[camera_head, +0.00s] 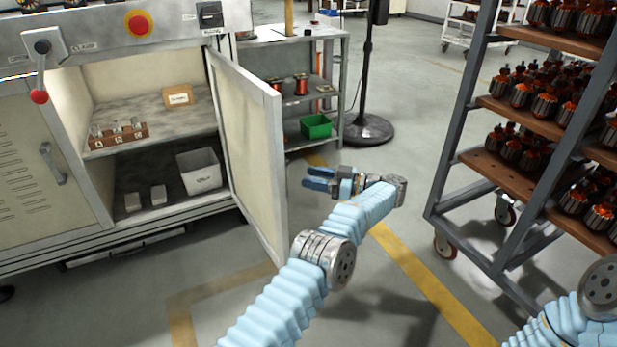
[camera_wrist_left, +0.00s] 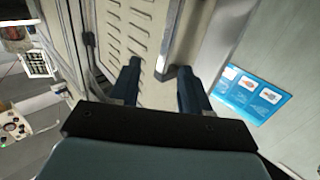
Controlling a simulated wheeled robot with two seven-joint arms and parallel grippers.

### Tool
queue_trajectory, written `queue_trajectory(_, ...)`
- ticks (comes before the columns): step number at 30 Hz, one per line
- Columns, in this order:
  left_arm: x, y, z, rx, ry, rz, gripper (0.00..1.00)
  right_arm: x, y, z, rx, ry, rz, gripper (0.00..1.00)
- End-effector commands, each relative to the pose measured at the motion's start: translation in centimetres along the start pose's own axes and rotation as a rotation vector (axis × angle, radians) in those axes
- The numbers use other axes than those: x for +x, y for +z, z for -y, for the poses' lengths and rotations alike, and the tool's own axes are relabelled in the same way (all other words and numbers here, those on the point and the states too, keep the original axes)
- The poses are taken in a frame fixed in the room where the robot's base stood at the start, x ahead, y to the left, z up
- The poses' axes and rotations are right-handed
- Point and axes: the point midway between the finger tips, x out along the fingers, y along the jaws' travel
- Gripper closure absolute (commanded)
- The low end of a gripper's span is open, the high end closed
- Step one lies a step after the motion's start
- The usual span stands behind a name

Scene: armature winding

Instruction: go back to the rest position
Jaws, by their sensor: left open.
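My left gripper (camera_head: 318,179) is open and empty in the head view. It hangs over the floor just right of the open cabinet door (camera_head: 250,150), with its blue fingers pointing left towards the door. In the left wrist view the two dark blue fingers (camera_wrist_left: 158,88) stand apart, with a pale louvred panel (camera_wrist_left: 130,35) behind them and nothing visible between them. Part of my right arm shows at the lower right of the head view, but its gripper is out of the picture.
The cabinet's shelves hold a small box (camera_head: 178,97), a brown block rack (camera_head: 118,134) and a grey bin (camera_head: 199,171). A rack of armatures (camera_head: 480,160) on casters stands at the right. A bench with a green bin (camera_head: 316,126) and a black stand (camera_head: 369,130) are behind my left gripper.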

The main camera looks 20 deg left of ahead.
Motion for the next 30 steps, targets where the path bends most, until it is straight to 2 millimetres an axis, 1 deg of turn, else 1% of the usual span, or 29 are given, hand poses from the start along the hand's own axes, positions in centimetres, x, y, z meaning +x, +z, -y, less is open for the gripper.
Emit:
queue_trajectory(9,0.0,0.0,0.0,0.0,0.001,-0.001,0.53,0.0,0.0,0.0,0.0,0.0,0.0,0.57)
queue_trajectory(11,0.2,0.1,-0.3,-0.001,0.014,-0.009,0.53,-0.1,0.0,0.0,0.0,0.0,0.0,0.57)
queue_trajectory(14,1.2,0.6,-1.6,-0.001,0.091,-0.053,0.53,-0.3,0.0,0.1,-0.001,-0.001,0.001,0.57)
queue_trajectory(17,2.7,2.3,-4.3,0.008,0.276,-0.113,0.53,-0.6,0.1,0.4,-0.002,-0.002,0.002,0.57)
queue_trajectory(18,3.1,3.5,-5.5,0.019,0.379,-0.124,0.53,-0.8,0.1,0.5,-0.003,-0.003,0.003,0.57)
queue_trajectory(20,3.4,6.0,-6.9,0.045,0.55,-0.112,0.53,-1.1,0.1,0.7,-0.004,-0.004,0.004,0.57)
queue_trajectory(21,3.2,8.1,-7.4,0.071,0.668,-0.083,0.53,-1.2,0.2,0.8,-0.005,-0.005,0.005,0.57)
queue_trajectory(23,2.6,11.7,-7.2,0.12,0.837,-0.007,0.53,-1.4,0.2,1.0,-0.006,-0.006,0.007,0.57)
queue_trajectory(24,2.0,14.2,-6.5,0.158,0.943,0.062,0.53,-1.6,0.2,1.1,-0.006,-0.007,0.008,0.57)
queue_trajectory(26,0.7,18.2,-4.2,0.226,1.09,0.196,0.53,-1.8,0.3,1.2,-0.008,-0.008,0.009,0.57)
queue_trajectory(27,-0.4,20.7,-2.0,0.277,1.176,0.302,0.53,-2.0,0.3,1.3,-0.008,-0.009,0.01,0.57)
queue_trajectory(29,-2.0,24.0,2.0,0.353,1.276,0.463,0.53,-2.1,0.4,1.5,-0.009,-0.01,0.012,0.57)
queue_trajectory(30,-3.0,25.7,4.9,0.403,1.325,0.569,0.53,-2.2,0.4,1.6,-0.01,-0.011,0.012,0.57)
